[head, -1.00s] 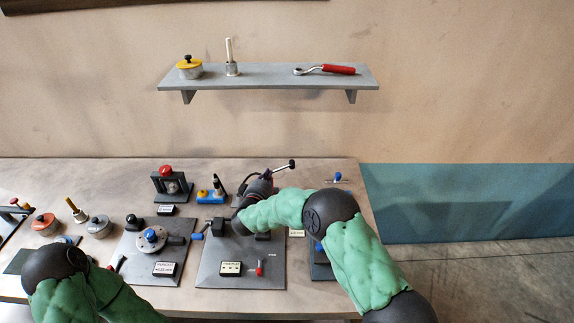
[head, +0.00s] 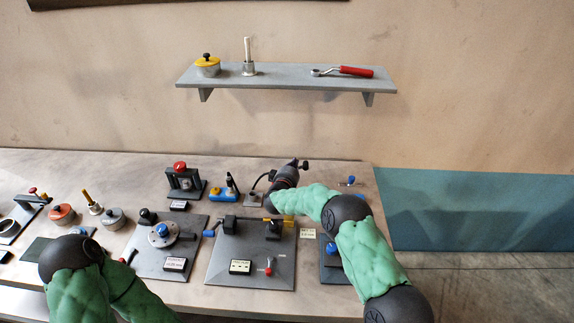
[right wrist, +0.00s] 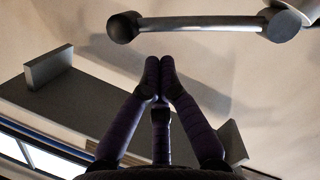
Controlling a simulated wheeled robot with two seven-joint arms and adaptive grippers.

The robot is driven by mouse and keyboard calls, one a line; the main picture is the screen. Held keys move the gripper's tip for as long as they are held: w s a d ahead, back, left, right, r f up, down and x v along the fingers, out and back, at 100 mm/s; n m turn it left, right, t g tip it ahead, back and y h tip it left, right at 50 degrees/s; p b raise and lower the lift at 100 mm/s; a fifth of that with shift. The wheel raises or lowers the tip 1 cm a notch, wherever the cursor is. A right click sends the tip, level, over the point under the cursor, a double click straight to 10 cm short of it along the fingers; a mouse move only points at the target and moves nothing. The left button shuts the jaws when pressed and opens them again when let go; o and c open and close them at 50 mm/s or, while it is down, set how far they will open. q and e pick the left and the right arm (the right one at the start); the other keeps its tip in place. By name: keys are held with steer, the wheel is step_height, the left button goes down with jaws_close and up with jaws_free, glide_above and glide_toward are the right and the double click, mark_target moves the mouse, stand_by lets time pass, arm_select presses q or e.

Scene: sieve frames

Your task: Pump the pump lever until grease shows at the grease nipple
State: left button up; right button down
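My right gripper (head: 293,166) points upward at the back of the bench; in the right wrist view its dark fingertips (right wrist: 160,62) are together with nothing between them. The pump lever (right wrist: 200,24) appears to be the grey bar with dark rounded ends above the fingertips, apart from them in the picture. Its dark knob (head: 305,165) shows just right of the gripper in the head view. A thin black hose (head: 261,179) curves down to a small grey block (head: 253,198). I cannot make out the grease nipple or any grease. My left gripper is out of sight.
A wall shelf (head: 285,80) holds a yellow-lidded pot, a brush-like tool and a red-handled ratchet. A grey plate (head: 220,270) with a small red lever lies before my right arm. Several fixtures stand to the left.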

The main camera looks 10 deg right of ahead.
steer(key=shift+s+d+f, duration=0.15)
steer(key=shift+d+f, duration=0.25)
steer(key=shift+d, duration=0.15)
steer(key=shift+s+d+f+m, duration=0.1)
steer(key=shift+d+f+m, duration=0.1)
steer(key=shift+d+m, duration=0.1)
steer(key=shift+d+f+b, duration=0.1)
steer(key=shift+f+b, duration=0.1)
steer(key=shift+b, duration=0.15)
steer(key=shift+s+d+f+m+y+b, duration=0.1)
steer(key=shift+d+f+m+y+b, duration=0.2)
steer(key=shift+f+m+b, duration=0.4)
steer(key=shift+s+d+f+m+y+b, duration=0.15)
steer(key=shift+d+f+m+y+b, duration=0.15)
steer(key=shift+f+m+b, duration=0.35)
steer(key=shift+s+d+f+m+y+b, duration=0.1)
steer(key=shift+d+f+m+y+b, duration=0.1)
steer(key=shift+d+f+m+b, duration=0.45)
steer(key=shift+a+f, duration=0.2)
steer(key=shift+f, duration=0.1)
